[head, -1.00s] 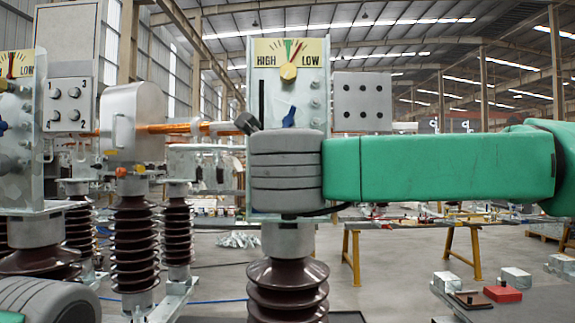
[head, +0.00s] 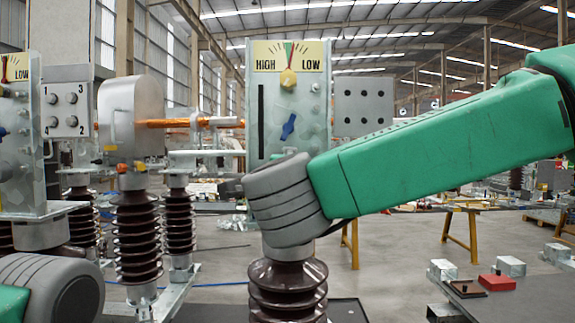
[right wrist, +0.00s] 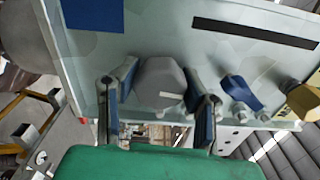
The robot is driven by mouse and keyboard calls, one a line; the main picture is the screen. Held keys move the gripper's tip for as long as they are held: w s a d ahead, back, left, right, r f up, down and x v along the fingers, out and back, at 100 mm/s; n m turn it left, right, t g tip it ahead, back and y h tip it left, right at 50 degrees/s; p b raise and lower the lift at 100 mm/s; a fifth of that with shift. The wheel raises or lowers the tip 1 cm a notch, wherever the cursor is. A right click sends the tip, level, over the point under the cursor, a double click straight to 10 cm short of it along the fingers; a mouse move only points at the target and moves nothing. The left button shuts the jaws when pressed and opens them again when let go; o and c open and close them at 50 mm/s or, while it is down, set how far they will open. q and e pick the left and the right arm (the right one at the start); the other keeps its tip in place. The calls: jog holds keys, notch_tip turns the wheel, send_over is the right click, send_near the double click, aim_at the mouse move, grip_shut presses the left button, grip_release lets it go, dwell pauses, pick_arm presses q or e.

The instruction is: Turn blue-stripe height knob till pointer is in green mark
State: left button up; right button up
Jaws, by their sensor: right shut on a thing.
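In the head view, a grey panel (head: 262,150) carries a yellow HIGH/LOW dial (head: 263,53). Its red pointer (head: 291,52) stands nearly upright, at or just right of the small green mark (head: 287,47); I cannot tell if they fully overlap. In the right wrist view, a grey faceted knob (right wrist: 158,78) with a white line sits between the fingers of my right gripper (right wrist: 157,104), which is shut on it. A blue stripe patch (right wrist: 92,14) is on the panel above left. In the head view, my right arm hides knob and fingers. My left gripper is out of view.
A blue lever (right wrist: 238,92) is close beside the right finger; it also shows in the head view (head: 288,126). A second dial panel (head: 14,140) stands at the left. Brown ribbed insulators (head: 135,240) stand below. A table with small blocks (head: 497,283) is lower right.

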jog(key=n+p, duration=0.1)
jog(key=n, duration=0.1)
jog(key=n+p, duration=0.1)
jog(key=n, duration=0.1)
jog(key=shift+a+f, duration=0.1)
jog(key=shift+f, duration=0.2)
jog(key=shift+f+n+p, duration=0.1)
jog(key=shift+n+p, duration=0.7)
jog(key=shift+n, duration=0.2)
jog(key=shift+f, duration=0.1)
jog(key=o, duration=1.1)
jog(key=shift+o, duration=0.3)
jog(key=shift+r, duration=0.2)
jog(key=shift+r, duration=0.1)
jog(key=shift+s+a, duration=0.1)
jog(key=shift+s, duration=0.2)
jog(key=s, duration=1.1)
jog(key=shift+s, duration=0.15)
